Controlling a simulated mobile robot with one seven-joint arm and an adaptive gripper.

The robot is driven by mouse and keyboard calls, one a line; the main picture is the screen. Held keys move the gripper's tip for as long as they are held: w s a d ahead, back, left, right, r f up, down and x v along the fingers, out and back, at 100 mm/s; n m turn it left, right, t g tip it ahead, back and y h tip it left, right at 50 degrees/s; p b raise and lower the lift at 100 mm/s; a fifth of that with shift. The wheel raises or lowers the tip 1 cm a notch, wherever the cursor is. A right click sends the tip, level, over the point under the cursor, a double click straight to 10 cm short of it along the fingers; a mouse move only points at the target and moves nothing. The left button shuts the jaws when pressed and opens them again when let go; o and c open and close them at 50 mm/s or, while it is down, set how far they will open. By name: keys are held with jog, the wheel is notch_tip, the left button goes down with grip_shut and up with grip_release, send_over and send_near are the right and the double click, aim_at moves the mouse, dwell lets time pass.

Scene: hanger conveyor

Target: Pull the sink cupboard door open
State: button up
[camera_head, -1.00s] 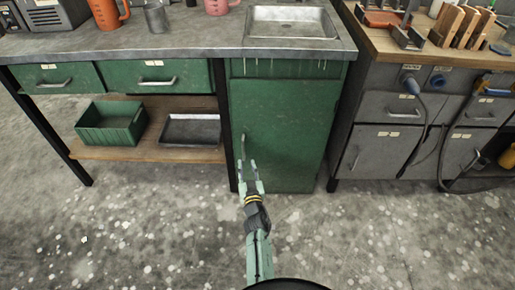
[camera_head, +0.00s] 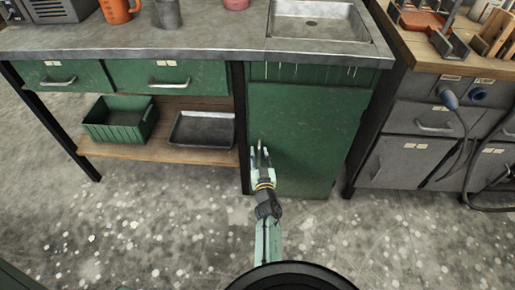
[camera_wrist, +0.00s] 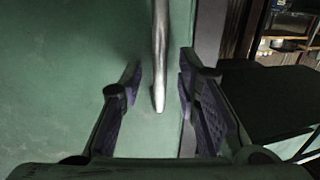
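The green sink cupboard door (camera_head: 305,125) is shut, under the sink counter. Its upright metal handle (camera_head: 259,151) is near the door's left edge in the head view, partly hidden by my fingers. My gripper (camera_head: 259,160) is in front of the door at the handle. In the wrist view the silver handle (camera_wrist: 160,55) runs down between the two fingers of my gripper (camera_wrist: 160,88), with a gap on each side. The fingers are apart, and neither visibly presses on the handle. The door surface (camera_wrist: 70,70) fills the left of the wrist view.
The metal sink (camera_head: 320,20) is set in the counter (camera_head: 200,42) above. Left of the door is an open shelf (camera_head: 160,150) with a green bin (camera_head: 120,120) and a grey tray (camera_head: 203,130). A grey cabinet (camera_head: 400,160) stands right. The floor (camera_head: 150,220) in front is clear.

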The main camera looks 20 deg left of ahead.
jog(key=shift+w, duration=0.2)
grip_shut()
dwell(0.4)
dwell(0.5)
